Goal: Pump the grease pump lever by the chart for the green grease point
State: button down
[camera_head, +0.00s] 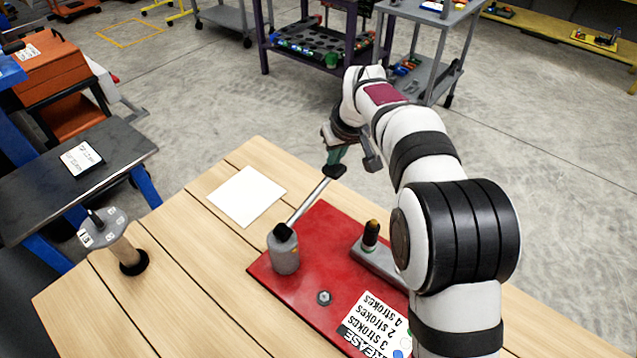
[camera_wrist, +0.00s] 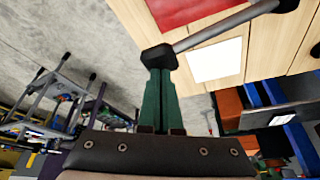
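The grease pump (camera_head: 284,252) is a grey cylinder on a red plate (camera_head: 315,275). Its metal lever (camera_head: 309,205) slants up and away to a black end grip (camera_head: 335,171); the grip also shows in the wrist view (camera_wrist: 158,57). My gripper (camera_head: 334,160) has green fingers, close together with their tips at the black grip; it appears shut on it. The chart (camera_head: 372,325) reads 3, 2 and 4 strokes, upside down in the head view. My arm hides part of it, and I cannot tell which row is green.
A grey fitting (camera_head: 324,297) and a dark post with an orange-brown top (camera_head: 371,235) stand on the plate. A blank white sheet (camera_head: 246,195) lies on the wooden table. A pedestal with a grey labelled disc (camera_head: 103,230) stands at left. Carts and shelves stand beyond the table.

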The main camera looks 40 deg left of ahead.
notch_tip(320, 180, up, 8)
jog(key=shift+r, duration=0.15)
dwell(0.3)
dwell(0.3)
send_over(334, 179)
jog(key=w+a, duration=0.1)
jog(key=w, duration=0.1)
jog(key=shift+a+f, duration=0.1)
jog(key=shift+f, duration=3.5)
jog(key=shift+s+f, duration=0.15)
jog(key=shift+f, duration=3.7)
notch_tip(334, 179, up, 15)
